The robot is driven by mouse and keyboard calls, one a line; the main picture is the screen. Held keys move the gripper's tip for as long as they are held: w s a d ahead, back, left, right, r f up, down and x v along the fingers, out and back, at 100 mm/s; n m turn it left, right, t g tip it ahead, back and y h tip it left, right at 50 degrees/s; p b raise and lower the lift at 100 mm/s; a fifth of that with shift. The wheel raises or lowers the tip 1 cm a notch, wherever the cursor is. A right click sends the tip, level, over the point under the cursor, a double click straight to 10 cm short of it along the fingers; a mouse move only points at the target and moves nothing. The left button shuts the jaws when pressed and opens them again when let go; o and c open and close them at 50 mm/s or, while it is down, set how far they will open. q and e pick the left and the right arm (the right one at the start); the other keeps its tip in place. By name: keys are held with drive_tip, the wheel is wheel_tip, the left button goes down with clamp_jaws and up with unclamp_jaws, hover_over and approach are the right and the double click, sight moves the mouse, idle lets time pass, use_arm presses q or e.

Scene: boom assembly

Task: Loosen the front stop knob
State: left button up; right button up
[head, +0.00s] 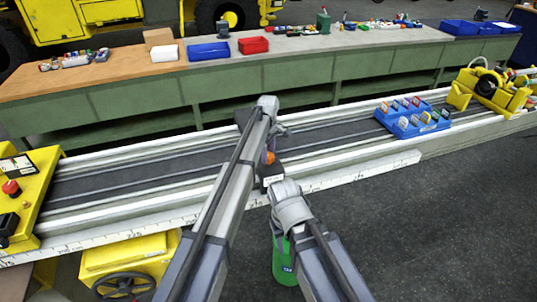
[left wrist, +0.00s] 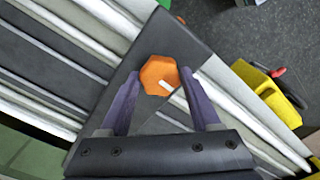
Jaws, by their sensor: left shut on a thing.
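The orange front stop knob (left wrist: 158,75) is six-sided with a white mark. It sits on a dark stop block (left wrist: 185,38) lying across the rail. My left gripper (left wrist: 158,82) has its two purple fingers on either side of the knob and is shut on it. In the head view the knob (head: 270,157) shows as a small orange spot beside my left gripper (head: 268,150), partly hidden by my left arm. My right arm shows at the lower middle, but its fingers are hidden.
The long rail bed (head: 110,183) crosses the view. Blue bins (head: 415,124) with coloured cards stand on it at right, near a yellow machine (head: 490,88). A yellow control box (head: 35,195) is at left. A green cylinder (head: 284,268) stands behind my right arm. The right floor is clear.

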use_arm(q)
drive_tip(key=n, duration=1.1)
drive_tip(key=shift+n, duration=1.9)
drive_tip(key=o, duration=1.4)
drive_tip(key=shift+r, duration=0.15)
